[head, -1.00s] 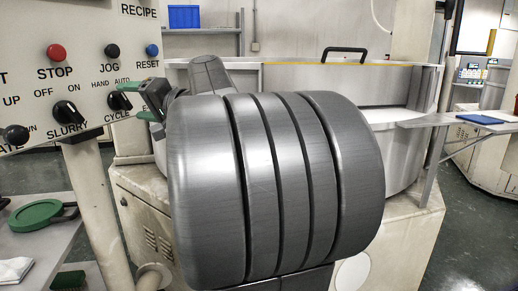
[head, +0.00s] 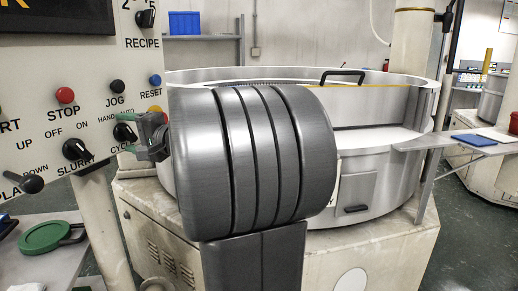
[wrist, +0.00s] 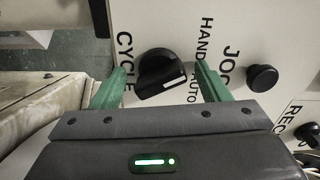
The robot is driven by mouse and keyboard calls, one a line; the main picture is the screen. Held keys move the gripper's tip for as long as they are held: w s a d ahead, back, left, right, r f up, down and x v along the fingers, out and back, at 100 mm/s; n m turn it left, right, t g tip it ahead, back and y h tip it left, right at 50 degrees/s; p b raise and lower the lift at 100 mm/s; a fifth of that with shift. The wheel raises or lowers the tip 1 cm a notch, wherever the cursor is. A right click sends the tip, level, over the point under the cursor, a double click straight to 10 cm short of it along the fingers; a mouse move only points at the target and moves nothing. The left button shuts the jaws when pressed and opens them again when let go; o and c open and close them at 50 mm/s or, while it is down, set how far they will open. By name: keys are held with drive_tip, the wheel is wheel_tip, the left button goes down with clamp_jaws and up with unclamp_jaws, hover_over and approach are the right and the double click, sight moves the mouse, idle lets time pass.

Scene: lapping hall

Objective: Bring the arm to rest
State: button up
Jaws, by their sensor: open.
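My gripper (head: 145,138) is at the control panel (head: 60,55), by the knob marked CYCLE (head: 123,133). In the wrist view its two green fingers (wrist: 163,82) are apart. The black CYCLE knob (wrist: 165,70) shows between them, with HAND and AUTO lettered beside it.
The panel also carries a red STOP button (head: 65,95), a JOG button (head: 117,87) and a SLURRY knob (head: 76,150). A round lapping machine (head: 370,178) stands behind my arm. A side shelf (head: 425,144) juts out at right. A green disc (head: 44,237) lies lower left.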

drive_tip(key=shift+r+m+p, duration=0.15)
drive_tip(key=shift+m+p, duration=1)
drive_tip(key=shift+p, duration=1)
drive_tip(key=shift+r+m+p, duration=0.1)
drive_tip(key=shift+m+p, duration=1.05)
drive_tip(key=shift+p, duration=0.95)
drive_tip(key=m+p, duration=0.2)
drive_tip(key=p, duration=0.3)
drive_tip(key=shift+f+m, duration=0.1)
drive_tip(key=shift+m, duration=0.3)
drive_tip(key=shift+d+f, duration=0.2)
drive_tip(key=shift+d, duration=0.1)
drive_tip(key=shift+s+d, duration=0.3)
drive_tip(key=shift+d, duration=0.3)
